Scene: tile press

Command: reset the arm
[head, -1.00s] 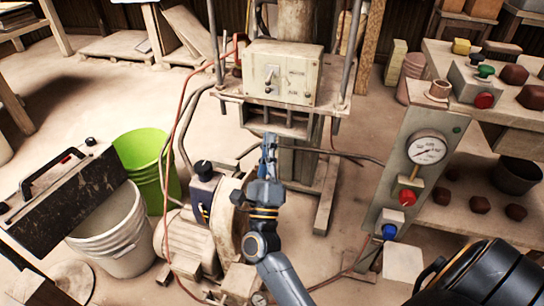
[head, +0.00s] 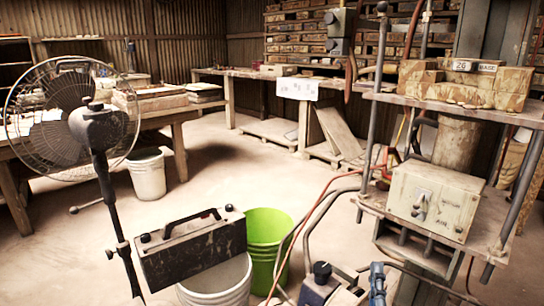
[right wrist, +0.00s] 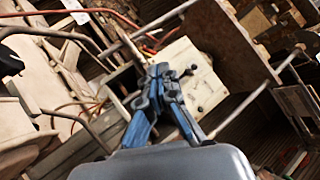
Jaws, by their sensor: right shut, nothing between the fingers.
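My left gripper is not in view.
A floor fan (head: 98,130) stands at the left. A green bucket (head: 268,235) and a white bucket (head: 228,285) with a dark toolbox (head: 195,250) over it stand beside the press. Wooden molds (head: 480,85) lie on the press's upper plate. Hoses (head: 310,215) loop near the gripper. Open floor lies behind the buckets.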

